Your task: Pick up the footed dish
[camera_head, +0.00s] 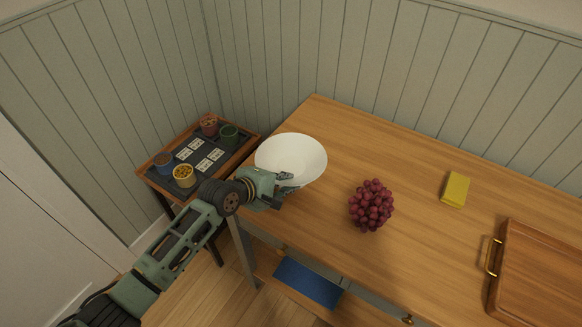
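The footed dish is a white, wide round bowl (291,153) at the left end of the wooden table. It looks upright and empty; its foot is hidden from above. My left gripper (283,183) comes in from the lower left and its fingers overlap the dish's near rim. I cannot tell whether the fingers are closed on the rim or only beside it. My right gripper is not in view.
Red grapes (371,206) lie right of the dish. A yellow block (455,189) and a wooden tray-like board with a brass handle (541,268) are farther right on the table (405,150). A small side table (150,172) with little pots and cards stands left. Walls close off the back.

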